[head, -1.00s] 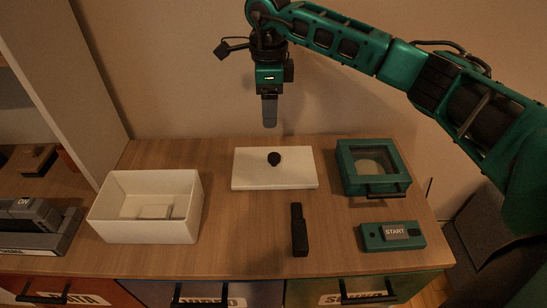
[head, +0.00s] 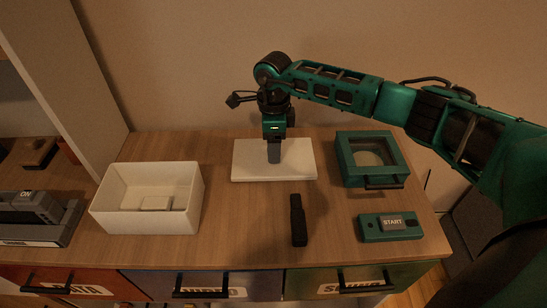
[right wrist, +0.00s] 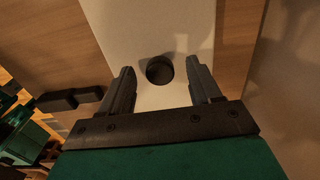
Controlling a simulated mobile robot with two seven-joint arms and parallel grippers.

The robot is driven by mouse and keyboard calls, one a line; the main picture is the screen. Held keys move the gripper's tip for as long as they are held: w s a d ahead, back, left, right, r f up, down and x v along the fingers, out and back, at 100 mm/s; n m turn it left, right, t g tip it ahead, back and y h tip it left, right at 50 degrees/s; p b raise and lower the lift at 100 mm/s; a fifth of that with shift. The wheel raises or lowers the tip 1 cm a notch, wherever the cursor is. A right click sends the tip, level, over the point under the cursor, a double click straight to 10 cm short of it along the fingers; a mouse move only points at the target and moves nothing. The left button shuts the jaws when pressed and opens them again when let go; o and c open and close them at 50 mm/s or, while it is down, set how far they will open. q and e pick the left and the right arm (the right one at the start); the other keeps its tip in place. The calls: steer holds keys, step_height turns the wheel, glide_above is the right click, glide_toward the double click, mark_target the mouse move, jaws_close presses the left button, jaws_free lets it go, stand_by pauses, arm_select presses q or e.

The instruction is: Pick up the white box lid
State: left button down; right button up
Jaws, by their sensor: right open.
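The white box lid (head: 248,163) lies flat on the wooden counter, behind the middle. In the head view its black knob is hidden behind my right gripper (head: 274,157). In the right wrist view the lid (right wrist: 140,32) runs away from the gripper, and the round black knob (right wrist: 159,70) shows between and a little beyond the two fingertips (right wrist: 162,80). My right gripper is open, pointing down over the lid, with a finger on either side of the knob's line. I cannot tell its exact height above the lid. My left gripper is not in view.
An open white box (head: 146,207) with a small item inside stands left. A black handheld object (head: 298,221) lies in front of the lid. A green case with a clear top (head: 372,159) and a green START box (head: 390,227) are at right. Grey device (head: 34,217) far left.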

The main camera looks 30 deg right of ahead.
jaws_close()
stand_by(0.6)
